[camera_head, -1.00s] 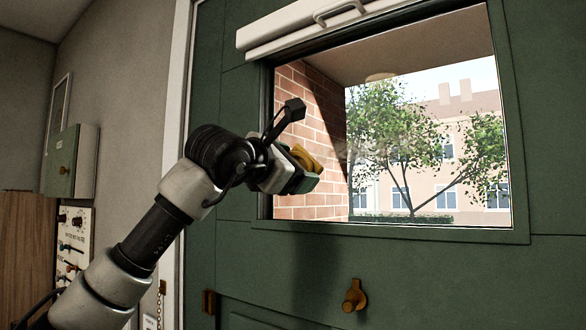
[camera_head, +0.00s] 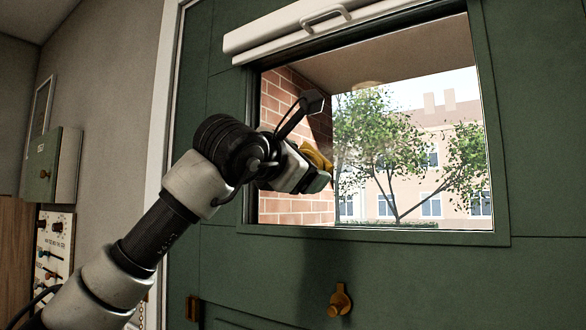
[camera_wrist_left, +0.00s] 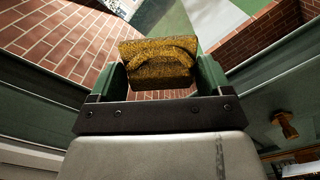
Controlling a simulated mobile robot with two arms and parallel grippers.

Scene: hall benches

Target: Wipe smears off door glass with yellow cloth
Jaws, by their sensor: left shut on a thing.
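My left gripper (camera_head: 322,178) is in front of the lower left part of the door glass (camera_head: 410,150). It is shut on the yellow cloth (camera_head: 316,157), which shows folded between the two fingers in the left wrist view (camera_wrist_left: 158,66). Whether the cloth touches the glass I cannot tell. A faint whitish smear (camera_head: 346,158) shows on the glass just right of the cloth. The glass sits in a green door (camera_head: 400,275). My right gripper is not in view.
A white rolled blind with a handle (camera_head: 325,17) runs along the top of the window. A brass knob (camera_head: 340,300) sticks out below the window. A green box (camera_head: 50,165) and a switch panel (camera_head: 54,245) are on the left wall.

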